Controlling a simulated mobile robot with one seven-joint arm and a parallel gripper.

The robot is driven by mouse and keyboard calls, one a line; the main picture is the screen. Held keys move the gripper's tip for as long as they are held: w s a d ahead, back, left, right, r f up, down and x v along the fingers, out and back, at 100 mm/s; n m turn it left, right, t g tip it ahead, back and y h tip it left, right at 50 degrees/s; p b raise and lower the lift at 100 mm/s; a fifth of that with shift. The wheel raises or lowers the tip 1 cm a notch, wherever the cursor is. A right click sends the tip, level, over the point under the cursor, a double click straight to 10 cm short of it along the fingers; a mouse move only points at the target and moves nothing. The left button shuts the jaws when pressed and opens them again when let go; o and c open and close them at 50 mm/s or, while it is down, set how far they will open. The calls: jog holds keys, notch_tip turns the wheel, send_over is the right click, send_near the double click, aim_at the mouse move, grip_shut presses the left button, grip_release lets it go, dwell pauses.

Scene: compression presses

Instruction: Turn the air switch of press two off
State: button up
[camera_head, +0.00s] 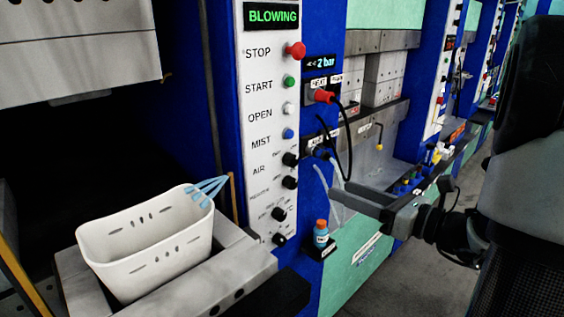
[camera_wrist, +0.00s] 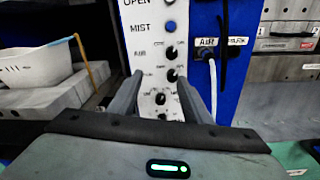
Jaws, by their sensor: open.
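The white control panel (camera_head: 262,190) carries a black knob (camera_head: 290,159) beside the label AIR. The AIR knob also shows in the wrist view (camera_wrist: 171,52), above the space between my fingertips. Its pointer direction is too small to read. The green display (camera_head: 271,16) above the panel reads BLOWING. My gripper (camera_head: 341,188) is open and empty, to the right of the panel in the head view. In the wrist view, my two fingers (camera_wrist: 163,82) point at the panel, either side of the lower knobs. No number naming the press is readable.
More black knobs (camera_head: 290,182) sit below the AIR knob. A blue MIST button (camera_head: 288,133) is just above. Hoses and a red connector (camera_head: 324,96) are at the right. A white basket (camera_head: 150,240) stands left, and a small blue bottle (camera_head: 321,236) stands below.

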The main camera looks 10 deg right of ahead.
jog(key=d+m, duration=0.1)
jog(key=d, duration=0.1)
jog(key=t+p, duration=0.1)
jog(key=p, duration=0.1)
send_near(295, 162)
jog(key=x, duration=0.8)
jog(key=shift+w+a, duration=0.1)
jog(key=shift+c, duration=0.4)
jog(key=c, duration=1)
jog(key=shift+o, duration=0.2)
jog(key=shift+b, duration=0.35)
